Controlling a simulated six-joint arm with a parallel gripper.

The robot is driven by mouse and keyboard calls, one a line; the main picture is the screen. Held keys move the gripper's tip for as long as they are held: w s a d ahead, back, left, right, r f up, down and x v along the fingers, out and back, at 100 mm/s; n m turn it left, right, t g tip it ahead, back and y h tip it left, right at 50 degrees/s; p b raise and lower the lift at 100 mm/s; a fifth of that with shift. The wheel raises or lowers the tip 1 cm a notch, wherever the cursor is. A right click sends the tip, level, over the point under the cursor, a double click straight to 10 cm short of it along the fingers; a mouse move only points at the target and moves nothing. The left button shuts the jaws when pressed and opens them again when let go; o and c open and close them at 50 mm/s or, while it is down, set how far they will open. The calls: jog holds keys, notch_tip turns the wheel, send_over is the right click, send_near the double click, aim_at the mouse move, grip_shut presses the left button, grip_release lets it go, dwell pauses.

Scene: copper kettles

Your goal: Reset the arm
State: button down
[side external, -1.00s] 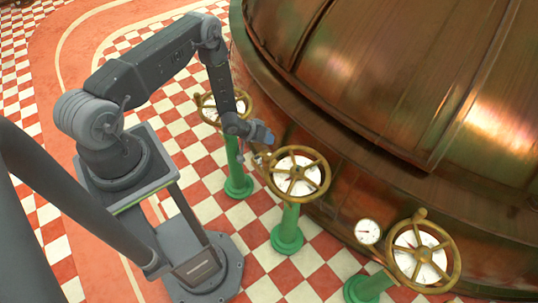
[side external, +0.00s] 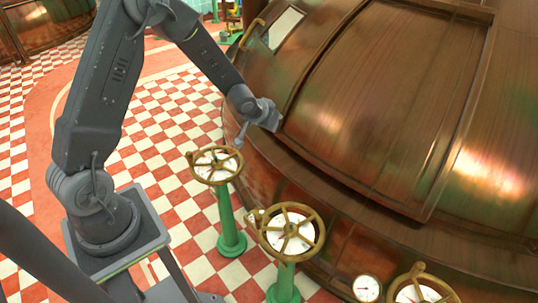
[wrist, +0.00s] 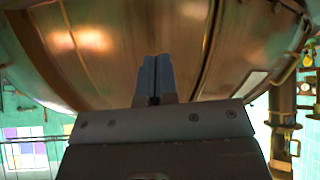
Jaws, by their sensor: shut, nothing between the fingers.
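My gripper (side external: 268,113) is raised in front of the big copper kettle (side external: 390,110), above the row of handwheels. In the wrist view my gripper (wrist: 155,78) has its two grey-blue fingers together, with nothing between them. The copper kettle (wrist: 120,45) fills the upper part of that view behind the fingers. I cannot tell in the side view how far the fingertips are from the kettle wall.
Brass handwheels over white dials stand on green posts: one at the left (side external: 215,165), one in the middle (side external: 291,232), one cut off at lower right (side external: 422,290). A small gauge (side external: 366,288) sits beside the last. The checkered floor (side external: 150,125) is open at left.

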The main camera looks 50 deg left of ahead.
jog(key=s+d+r+m, duration=0.1)
jog(key=s+d+r, duration=0.2)
jog(key=s+r, duration=0.35)
jog(key=s+d+r, duration=0.3)
jog(key=s+r, duration=0.1)
jog(key=r, duration=0.6)
jog(key=s+d+r+m+g, duration=0.1)
jog(key=s+d+r, duration=0.1)
jog(key=s, duration=0.7)
jog(key=s+d+r+m+g+h, duration=0.1)
jog(key=s+d+r, duration=0.2)
jog(key=s, duration=0.6)
jog(key=shift+d+r, duration=0.3)
jog(key=shift+d, duration=0.55)
